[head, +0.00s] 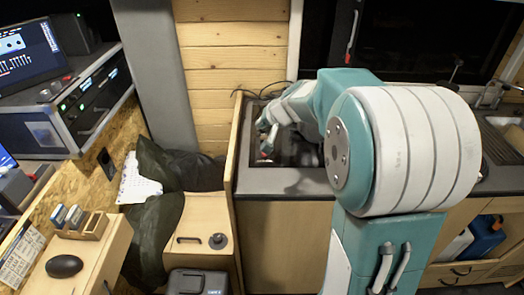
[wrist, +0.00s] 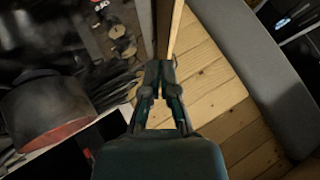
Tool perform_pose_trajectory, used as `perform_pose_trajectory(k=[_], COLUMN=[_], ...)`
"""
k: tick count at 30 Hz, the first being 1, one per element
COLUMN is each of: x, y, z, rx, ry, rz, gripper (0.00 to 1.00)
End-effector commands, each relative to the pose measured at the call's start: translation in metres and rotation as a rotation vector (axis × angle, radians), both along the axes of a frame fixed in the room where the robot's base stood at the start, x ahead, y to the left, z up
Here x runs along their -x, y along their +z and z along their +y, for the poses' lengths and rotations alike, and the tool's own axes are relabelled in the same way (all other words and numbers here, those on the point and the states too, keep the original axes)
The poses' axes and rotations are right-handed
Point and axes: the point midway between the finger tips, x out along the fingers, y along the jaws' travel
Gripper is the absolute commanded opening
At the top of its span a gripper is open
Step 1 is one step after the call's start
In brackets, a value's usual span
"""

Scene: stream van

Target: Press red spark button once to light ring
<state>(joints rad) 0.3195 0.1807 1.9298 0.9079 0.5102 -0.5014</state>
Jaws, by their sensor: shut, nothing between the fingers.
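My gripper (head: 264,140) reaches over the dark hob area (head: 302,150) at the left end of the counter. In the wrist view my gripper (wrist: 160,68) is shut and empty, with its fingertips close to the edge of a wooden panel (wrist: 176,25). I cannot tell whether they touch it. Small round brass-coloured parts (wrist: 122,47) show on the dark surface left of the fingertips. I cannot make out the red spark button for certain in either view. The arm hides part of the hob in the head view, and no flame is visible.
A dark pot with a red band (wrist: 50,112) stands left of my gripper in the wrist view. The upright wooden panel (head: 240,145) borders the counter's left end. A sink (head: 505,135) lies at the right. A desk with electronics (head: 70,100) stands at the left.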

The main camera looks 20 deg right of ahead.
Motion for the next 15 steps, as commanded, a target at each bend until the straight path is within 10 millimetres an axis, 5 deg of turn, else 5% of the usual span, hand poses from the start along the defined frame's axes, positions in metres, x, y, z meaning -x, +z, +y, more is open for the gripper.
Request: perform_pose_trajectory(k=[15], x=[-0.0149], y=[-0.0112], z=[-0.0161], rx=[-0.016], ry=[-0.041], rz=[-0.010], gripper=[0.00])
